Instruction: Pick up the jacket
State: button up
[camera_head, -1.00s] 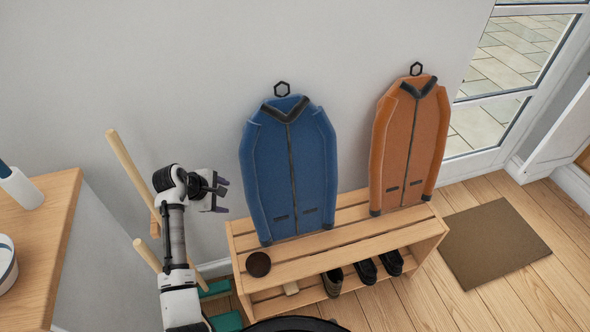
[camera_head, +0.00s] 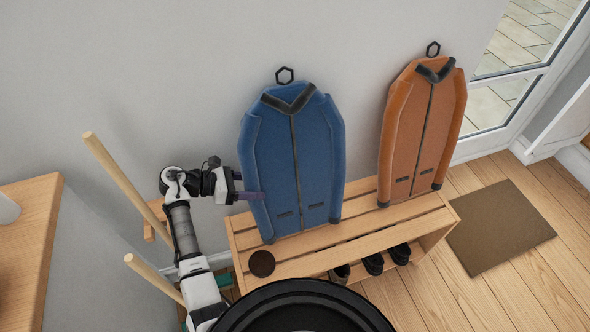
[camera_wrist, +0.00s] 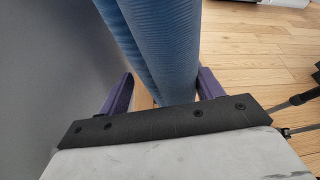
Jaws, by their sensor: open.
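A blue jacket (camera_head: 296,160) with a dark collar and zip hangs from a black hook on the wall, above the bench. An orange jacket (camera_head: 422,130) hangs to its right. My gripper (camera_head: 250,186) is at the left edge of the blue jacket, at about mid-height. In the wrist view, the blue jacket (camera_wrist: 158,40) stands between the two purple fingers of my gripper (camera_wrist: 165,92), which are apart on either side of it. Whether a finger touches the cloth cannot be told.
A slatted wooden bench (camera_head: 345,243) stands below the jackets, with a dark round item (camera_head: 262,263) on top and dark shoes (camera_head: 374,263) beneath. Wooden poles (camera_head: 120,180) stand left of my arm. A wooden counter (camera_head: 30,240) is at far left. A brown mat (camera_head: 500,228) lies right.

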aim_at(264, 186)
jog(key=shift+x, duration=1.85)
jog(key=shift+r, duration=0.1)
jog(key=c, duration=1.4)
jog(key=shift+o, duration=0.2)
